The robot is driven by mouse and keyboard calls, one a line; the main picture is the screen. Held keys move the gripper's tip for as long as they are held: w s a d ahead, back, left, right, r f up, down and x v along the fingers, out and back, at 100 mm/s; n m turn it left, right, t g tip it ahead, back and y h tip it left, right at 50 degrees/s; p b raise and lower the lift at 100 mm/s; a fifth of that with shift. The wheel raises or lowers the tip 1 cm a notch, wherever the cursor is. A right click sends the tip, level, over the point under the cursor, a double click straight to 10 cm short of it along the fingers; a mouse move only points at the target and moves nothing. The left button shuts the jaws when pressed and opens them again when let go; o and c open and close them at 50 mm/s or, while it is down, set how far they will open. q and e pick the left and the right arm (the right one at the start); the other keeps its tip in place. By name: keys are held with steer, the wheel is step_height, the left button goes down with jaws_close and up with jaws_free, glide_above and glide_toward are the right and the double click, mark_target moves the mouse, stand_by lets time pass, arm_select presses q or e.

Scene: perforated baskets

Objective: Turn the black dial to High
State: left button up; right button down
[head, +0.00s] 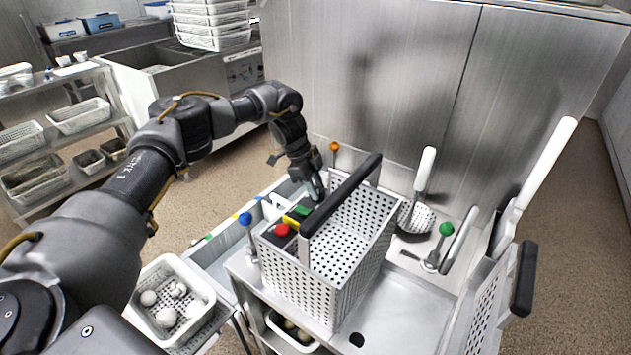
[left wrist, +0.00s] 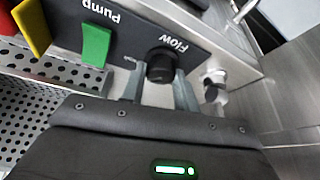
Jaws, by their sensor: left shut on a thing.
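The black dial (left wrist: 160,66) sits on a dark panel (left wrist: 128,38) under the word "Flow" in the left wrist view. A small label beside the dial is too blurred to read, and I cannot tell the dial's setting. My left gripper (left wrist: 158,88) has one finger on each side of the dial and is shut on it. In the head view my left gripper (head: 317,188) reaches down to the panel behind the perforated basket's near-left side, and it hides the dial. My right gripper is not in view.
Beside the dial are a green switch (left wrist: 96,45) labelled "Pump", a yellow piece (left wrist: 32,27) and a red button (head: 282,230). A perforated basket (head: 345,235) with a black handle (head: 340,195) stands close to the gripper.

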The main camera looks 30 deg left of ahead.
arm_select(q)
steer(key=shift+w+m+g, duration=0.1)
steer(key=shift+m+g, duration=0.3)
steer(key=shift+m, duration=0.7)
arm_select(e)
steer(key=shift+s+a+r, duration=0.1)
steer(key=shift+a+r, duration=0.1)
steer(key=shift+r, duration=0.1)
arm_select(q)
steer(key=o, duration=1)
steer(key=shift+c, duration=0.2)
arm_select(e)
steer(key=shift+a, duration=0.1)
arm_select(q)
steer(key=p+v, duration=0.1)
steer(key=v, duration=0.9)
steer(key=shift+r, duration=0.4)
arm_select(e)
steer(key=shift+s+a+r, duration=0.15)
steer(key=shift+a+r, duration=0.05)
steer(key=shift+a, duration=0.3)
arm_select(q)
steer(key=shift+a, duration=0.1)
